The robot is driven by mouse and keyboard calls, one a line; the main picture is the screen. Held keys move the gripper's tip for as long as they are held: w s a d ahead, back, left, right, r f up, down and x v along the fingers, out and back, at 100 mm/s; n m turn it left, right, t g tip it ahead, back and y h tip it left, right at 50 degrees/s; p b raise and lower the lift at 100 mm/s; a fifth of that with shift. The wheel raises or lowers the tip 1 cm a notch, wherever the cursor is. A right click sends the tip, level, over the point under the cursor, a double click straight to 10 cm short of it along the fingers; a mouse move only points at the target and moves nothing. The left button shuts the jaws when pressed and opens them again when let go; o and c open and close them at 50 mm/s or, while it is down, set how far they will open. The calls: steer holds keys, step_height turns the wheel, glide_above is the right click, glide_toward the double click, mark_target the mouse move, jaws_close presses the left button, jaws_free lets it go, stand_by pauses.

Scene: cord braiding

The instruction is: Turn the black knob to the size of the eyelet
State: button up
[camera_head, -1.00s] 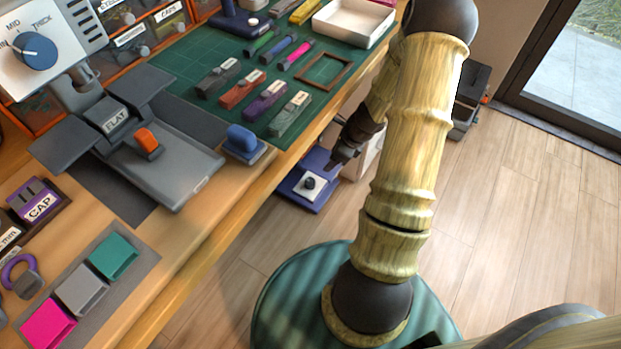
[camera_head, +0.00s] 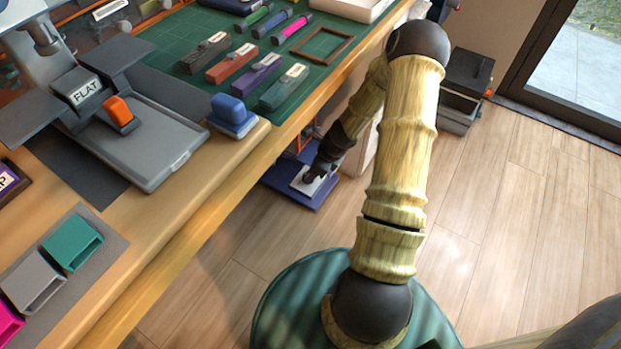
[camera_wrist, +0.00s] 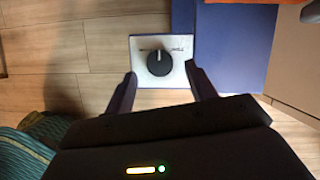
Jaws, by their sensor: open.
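The black knob (camera_wrist: 160,62) sits on a white plate (camera_wrist: 144,81) with small markings too blurred to read, mounted on a blue box (camera_wrist: 240,50) low by the floor. In the wrist view my gripper (camera_wrist: 160,82) is open, its two fingers at the lower edge of the plate, one on each side of the knob and short of it. In the head view my gripper (camera_head: 312,174) is over the white plate and hides most of the knob. I see no eyelet that I can make out clearly.
The workbench (camera_head: 215,190) edge runs along the left of my arm. It holds a grey press with an orange switch (camera_head: 119,112), a blue block (camera_head: 232,112) and coloured cord pieces on a green mat (camera_head: 190,28). Wooden floor (camera_head: 490,210) to the right is clear.

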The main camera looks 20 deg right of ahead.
steer(key=b+x, duration=0.1)
steer(key=x, duration=0.2)
steer(key=shift+f, duration=0.1)
steer(key=c, duration=1)
steer(key=shift+b, duration=0.3)
